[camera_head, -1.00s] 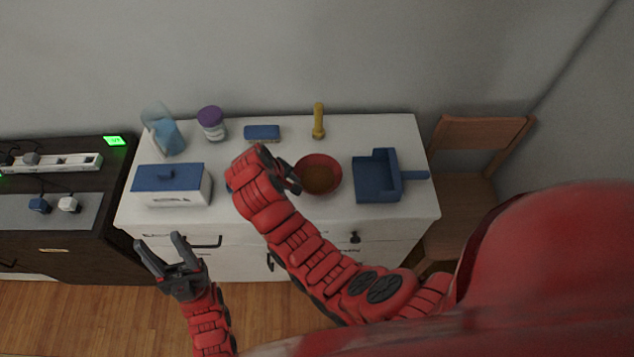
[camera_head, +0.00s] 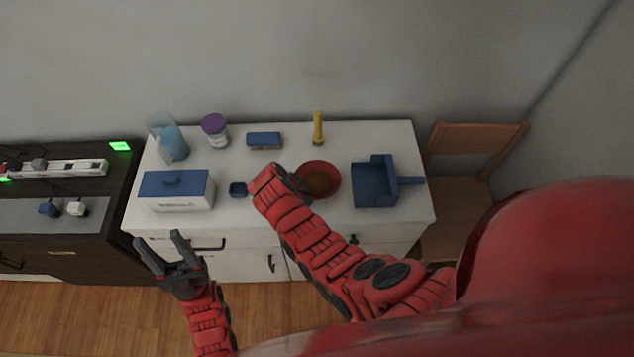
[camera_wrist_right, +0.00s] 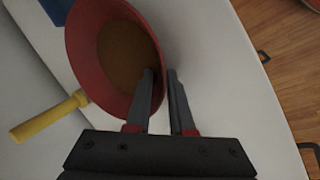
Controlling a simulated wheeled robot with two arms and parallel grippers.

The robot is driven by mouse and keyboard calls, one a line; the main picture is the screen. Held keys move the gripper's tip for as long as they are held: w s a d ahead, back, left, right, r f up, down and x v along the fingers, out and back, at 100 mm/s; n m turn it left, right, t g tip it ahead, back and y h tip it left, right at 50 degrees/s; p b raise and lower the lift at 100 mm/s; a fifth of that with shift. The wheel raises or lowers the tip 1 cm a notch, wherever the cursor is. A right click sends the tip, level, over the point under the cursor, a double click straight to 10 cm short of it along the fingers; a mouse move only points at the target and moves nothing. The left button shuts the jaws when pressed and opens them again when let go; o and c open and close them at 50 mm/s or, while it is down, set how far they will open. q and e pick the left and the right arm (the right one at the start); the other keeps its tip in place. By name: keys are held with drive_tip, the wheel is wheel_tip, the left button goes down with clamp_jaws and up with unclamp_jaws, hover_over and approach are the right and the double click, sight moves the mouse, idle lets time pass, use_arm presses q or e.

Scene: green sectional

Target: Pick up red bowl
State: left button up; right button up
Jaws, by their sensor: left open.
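The red bowl (camera_head: 322,174) is on the white cabinet top, brownish inside, left of the blue dustpan. My right gripper (camera_head: 302,184) is at its left side and partly hides it. In the right wrist view, the bowl (camera_wrist_right: 88,30) fills the upper left. One finger of the right gripper (camera_wrist_right: 160,75) is over the inside of the bowl and the other is outside the rim, with a narrow gap between. I cannot tell whether both fingers touch the wall. My left gripper (camera_head: 160,250) is open and empty in front of the cabinet.
Near the bowl are a dustpan (camera_head: 372,185), a yellow flashlight (camera_head: 318,130), a blue sponge-like block (camera_head: 263,140) and a small dark-blue item (camera_head: 238,189). A blue-lidded box (camera_head: 178,192), a purple-lidded jar (camera_head: 214,128) and a clear blue container (camera_head: 170,140) stand left. A wooden chair (camera_head: 470,210) is right.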

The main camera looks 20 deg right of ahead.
drive_tip(key=shift+c, duration=0.3)
clamp_jaws()
idle(1.1)
